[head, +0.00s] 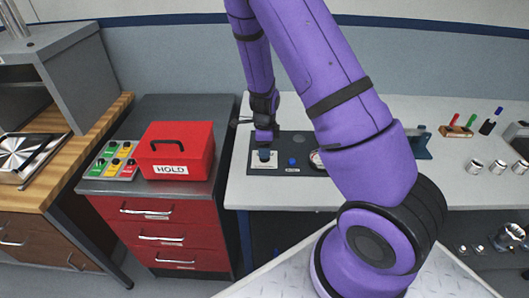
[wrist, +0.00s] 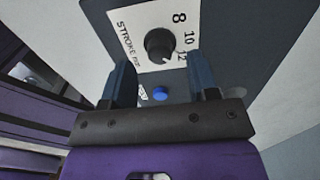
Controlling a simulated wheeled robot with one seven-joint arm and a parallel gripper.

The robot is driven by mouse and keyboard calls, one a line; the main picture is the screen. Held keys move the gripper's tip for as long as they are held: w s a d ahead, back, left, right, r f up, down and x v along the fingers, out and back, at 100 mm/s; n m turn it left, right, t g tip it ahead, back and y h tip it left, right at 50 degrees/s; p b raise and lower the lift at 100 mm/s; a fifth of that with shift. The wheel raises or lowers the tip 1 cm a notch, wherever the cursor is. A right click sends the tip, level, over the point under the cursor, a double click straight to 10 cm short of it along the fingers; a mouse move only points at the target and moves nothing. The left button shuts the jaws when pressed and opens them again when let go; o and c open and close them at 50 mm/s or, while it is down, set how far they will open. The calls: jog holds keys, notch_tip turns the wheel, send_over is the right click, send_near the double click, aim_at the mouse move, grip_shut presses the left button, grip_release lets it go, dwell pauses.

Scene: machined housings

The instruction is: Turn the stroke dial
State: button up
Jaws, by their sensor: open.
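The stroke dial (wrist: 160,45) is a round black knob on a white plate (wrist: 140,20) printed "STROKE" with the numbers 8, 10 and 12. In the wrist view it lies just beyond and between the fingertips of my gripper (wrist: 165,80), whose two dark blue fingers are apart with nothing between them. I cannot tell whether the fingers touch the plate. In the head view my gripper (head: 264,138) is over the left end of the dark panel (head: 292,168), above the white plate (head: 263,166); the dial there is small and partly hidden.
A blue button (wrist: 160,93) sits beside the plate; it also shows in the head view (head: 292,161). A gauge (head: 316,158) is further right, partly behind my arm. A red HOLD box (head: 176,150) stands on the left cabinet. Several metal cylinders (head: 498,167) stand at the right.

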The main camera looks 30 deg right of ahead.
jog(key=shift+f, duration=1.3)
jog(key=shift+c, duration=0.2)
jog(key=c, duration=0.9)
